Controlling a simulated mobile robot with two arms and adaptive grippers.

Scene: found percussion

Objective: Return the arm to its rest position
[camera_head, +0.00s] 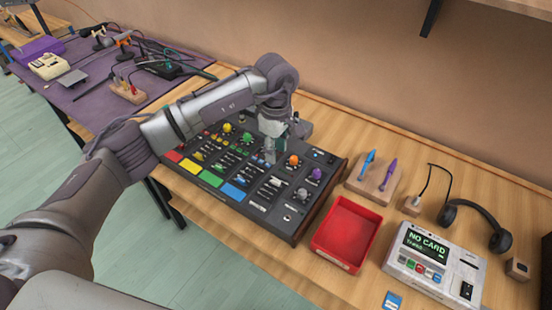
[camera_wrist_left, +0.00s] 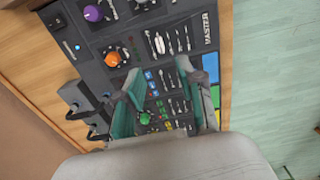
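My left arm (camera_head: 205,112) reaches in from the left over the black mixer console (camera_head: 291,226). The left gripper (camera_head: 270,153) points down above the middle of the console. In the left wrist view the two fingers of this gripper (camera_wrist_left: 160,80) stand apart with nothing held between them. The console (camera_wrist_left: 190,12) lies below them, with an orange knob (camera_wrist_left: 117,57) and a green knob (camera_wrist_left: 146,118) showing. I cannot tell whether the fingertips touch it. My right gripper is out of view.
Right of the console are a red tray (camera_head: 324,244), a holder (camera_head: 376,191) with blue and purple tools, headphones (camera_head: 474,210), and a device reading NO CARD (camera_head: 421,283). A blue card (camera_head: 392,301) lies in front. A cluttered purple-topped bench (camera_head: 95,100) stands left. The floor is clear.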

